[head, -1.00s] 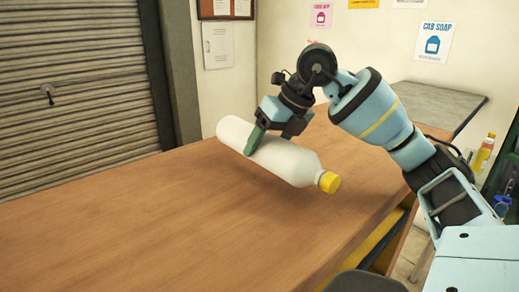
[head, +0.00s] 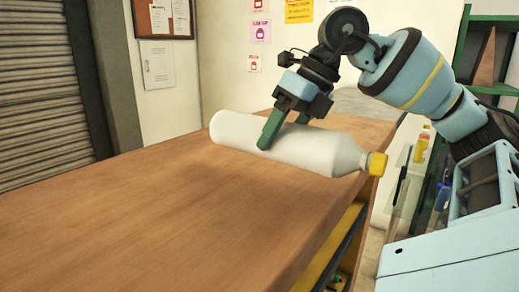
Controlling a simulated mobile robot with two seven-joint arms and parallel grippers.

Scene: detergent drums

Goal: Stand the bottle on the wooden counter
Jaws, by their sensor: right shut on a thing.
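The white bottle (head: 320,150) with a yellow cap (head: 376,164) is held lying on its side, its cap end pointing right and slightly down. My right gripper (head: 268,138) is shut around the bottle's body from above, its green fingers across the middle. The wooden counter (head: 150,215) lies below and in front. The bottle appears to be just above the counter top; the gap is hard to judge. The cap end reaches to the counter's right edge in the picture. My left gripper is out of view.
The left and front of the counter top are bare. The counter's right edge drops to a lower shelf (head: 335,262). A grey table (head: 362,103) stands behind. Bottles, one yellow (head: 420,147), stand at the right near a green shelf (head: 490,88).

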